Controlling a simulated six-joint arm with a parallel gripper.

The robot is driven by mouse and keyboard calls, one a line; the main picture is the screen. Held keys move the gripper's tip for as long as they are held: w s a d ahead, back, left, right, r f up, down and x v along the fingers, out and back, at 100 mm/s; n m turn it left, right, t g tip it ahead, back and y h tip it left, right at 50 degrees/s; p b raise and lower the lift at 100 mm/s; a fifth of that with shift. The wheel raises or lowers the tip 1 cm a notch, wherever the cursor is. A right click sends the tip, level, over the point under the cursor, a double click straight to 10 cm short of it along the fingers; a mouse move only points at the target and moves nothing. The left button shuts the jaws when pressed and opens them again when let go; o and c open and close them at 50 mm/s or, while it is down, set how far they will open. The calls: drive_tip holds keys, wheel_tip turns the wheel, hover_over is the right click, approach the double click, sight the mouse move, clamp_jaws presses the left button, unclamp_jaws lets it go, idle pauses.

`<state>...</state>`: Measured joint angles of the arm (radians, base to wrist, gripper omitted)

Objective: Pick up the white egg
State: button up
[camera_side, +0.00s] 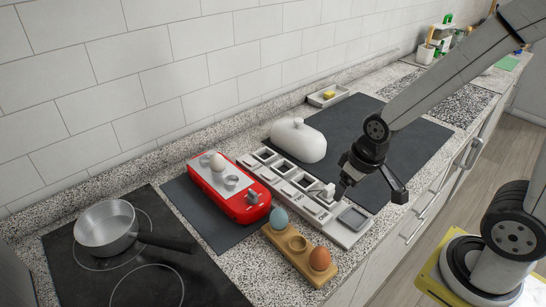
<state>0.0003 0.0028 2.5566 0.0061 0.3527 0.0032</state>
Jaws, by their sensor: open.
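The white egg (217,162) sits upright in a cup of the grey top plate of a red appliance (243,207), left of centre. A second cup on that plate looks empty. My gripper (338,190) is open, low over the right part of a pale compartment tray (350,236), well to the right of the white egg and apart from it. Its fingertips are small and hard to make out, next to a small whitish shape in the tray. A wooden holder (299,263) in front carries a blue egg (279,217) and a brown egg (319,258), with an empty hole between them.
A white lidded dish (298,140) stands behind the tray. A small dish with a yellow sponge (328,95) is at the back by the tiled wall. Dark mats lie on the speckled counter.

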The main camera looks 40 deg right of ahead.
drive_tip(key=w+a+m+y, duration=0.1)
drive_tip(key=w+m, duration=0.1)
drive_tip(key=m, duration=0.1)
drive_tip(key=w+a+f+m+g+y, duration=0.1)
drive_tip(key=w+m, duration=0.1)
drive_tip(key=w+a+m+y, duration=0.1)
drive_tip(key=w+m, duration=0.2)
drive_tip(key=shift+f+m+g, duration=0.25)
drive_tip(key=shift+m+g, duration=0.05)
drive_tip(key=w+a+m+y, duration=0.3)
drive_tip(key=w+m, duration=0.3)
drive_tip(key=w, duration=0.1)
drive_tip(key=m+t+y, duration=0.5)
drive_tip(key=m+y, duration=0.1)
drive_tip(key=m, duration=0.5)
approach(217, 162)
wheel_tip(217, 162, down, 2)
drive_tip(key=w+a, duration=0.1)
drive_tip(key=w, duration=0.1)
drive_tip(key=shift+x, duration=1.45)
drive_tip(key=shift+f, duration=0.15)
drive_tip(key=shift+x, duration=2.5)
drive_tip(key=shift+w, duration=0.2)
